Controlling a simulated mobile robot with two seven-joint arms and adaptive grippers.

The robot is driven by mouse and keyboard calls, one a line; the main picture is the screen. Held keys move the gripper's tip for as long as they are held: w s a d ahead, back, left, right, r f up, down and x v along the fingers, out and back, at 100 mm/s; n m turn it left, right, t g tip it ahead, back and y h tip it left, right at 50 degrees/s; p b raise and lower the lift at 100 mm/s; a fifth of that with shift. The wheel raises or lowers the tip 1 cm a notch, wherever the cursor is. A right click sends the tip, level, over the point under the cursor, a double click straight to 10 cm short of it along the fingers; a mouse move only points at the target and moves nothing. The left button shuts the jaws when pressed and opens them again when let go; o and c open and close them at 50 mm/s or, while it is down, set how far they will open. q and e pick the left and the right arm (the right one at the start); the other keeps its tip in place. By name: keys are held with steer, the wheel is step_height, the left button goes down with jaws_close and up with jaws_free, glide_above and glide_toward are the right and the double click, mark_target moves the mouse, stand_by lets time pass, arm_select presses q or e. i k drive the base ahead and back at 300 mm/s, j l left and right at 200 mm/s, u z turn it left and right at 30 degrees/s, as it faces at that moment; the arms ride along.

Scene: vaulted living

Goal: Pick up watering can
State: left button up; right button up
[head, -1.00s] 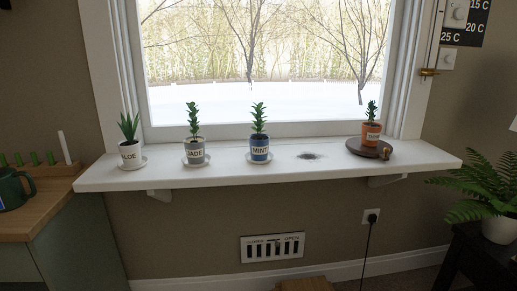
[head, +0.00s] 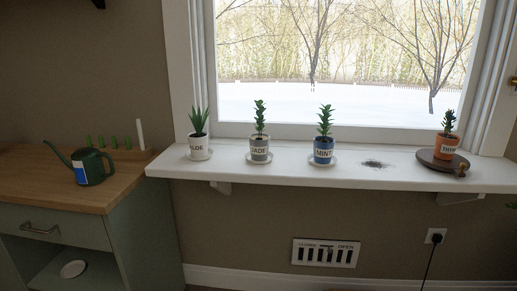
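A dark green watering can (head: 88,166) stands upright on the wooden top of a green cabinet (head: 118,190) at the left in the head view. Its thin spout points up and to the left, its handle is on the right side, and a blue and white label is on its front. Neither of my grippers is in view.
A wooden holder (head: 128,153) with several green pegs and a white stick stands behind the can. A white windowsill (head: 350,178) holds potted plants labelled ALOE (head: 198,145), JADE (head: 259,148) and MINT (head: 323,150), plus an orange pot (head: 446,146) on a round brown board.

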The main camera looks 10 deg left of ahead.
mark_target(88, 166)
steer(key=u, duration=1.5)
steer(key=j+z, duration=0.1)
steer(key=z, duration=0.35)
steer(key=i+j+z, duration=0.1)
steer(key=j+z, duration=0.15)
steer(key=i+j+z, duration=0.2)
steer(key=j, duration=0.25)
steer(key=j+z, duration=0.4)
steer(key=j, duration=1.05)
steer(key=i, duration=0.05)
